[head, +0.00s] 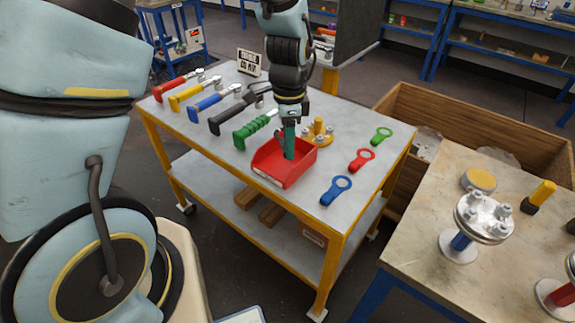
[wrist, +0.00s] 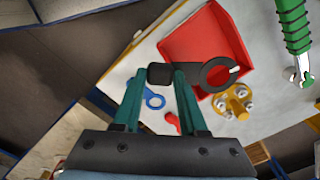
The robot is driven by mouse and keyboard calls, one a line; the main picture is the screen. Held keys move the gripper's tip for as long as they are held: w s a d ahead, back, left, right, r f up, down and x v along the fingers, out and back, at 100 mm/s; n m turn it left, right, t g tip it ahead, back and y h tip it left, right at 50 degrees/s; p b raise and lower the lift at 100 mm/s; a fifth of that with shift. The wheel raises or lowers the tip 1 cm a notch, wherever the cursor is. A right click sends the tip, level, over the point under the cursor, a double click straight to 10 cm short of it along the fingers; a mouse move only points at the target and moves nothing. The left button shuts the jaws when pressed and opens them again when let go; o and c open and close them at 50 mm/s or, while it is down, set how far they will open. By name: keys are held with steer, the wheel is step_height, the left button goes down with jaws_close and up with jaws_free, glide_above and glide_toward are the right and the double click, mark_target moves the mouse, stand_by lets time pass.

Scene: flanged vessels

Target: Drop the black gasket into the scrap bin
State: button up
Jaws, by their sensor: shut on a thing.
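The black gasket (wrist: 207,77), a ring with a tab, shows in the wrist view. My gripper (wrist: 164,80) has its teal fingers shut on the gasket's tab, and the ring sticks out to the right. The red open-topped scrap bin (wrist: 200,35) lies beyond, and the ring overlaps its lower right edge in this view. In the head view my gripper (head: 289,155) points down over the red bin (head: 285,177) on the cart. I cannot make out the gasket in the head view. The exact height above the bin is hard to tell.
Blue (head: 336,191), red (head: 362,159) and green (head: 381,135) tabbed rings lie right of the bin. A yellow flange with bolts (head: 319,136) stands behind it. Several coloured-handled tools, including a green one (head: 254,131), lie left. A stone-topped table (head: 415,235) with vessels stands right.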

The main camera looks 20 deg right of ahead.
steer(key=shift+f, duration=0.25)
steer(key=o, duration=1.2)
step_height(320, 180, up, 11)
steer(key=b, duration=0.2)
steer(key=shift+f, duration=0.1)
steer(key=w+a+f+n, duration=0.1)
steer(key=a+n, duration=0.9)
steer(key=a, duration=0.4)
steer(key=w+a+f+n+t, duration=0.1)
steer(key=w+a+f+n, duration=0.1)
steer(key=a+n, duration=0.8)
steer(key=a, duration=0.4)
steer(key=shift+a+t, duration=0.2)
steer(key=shift+t, duration=0.1)
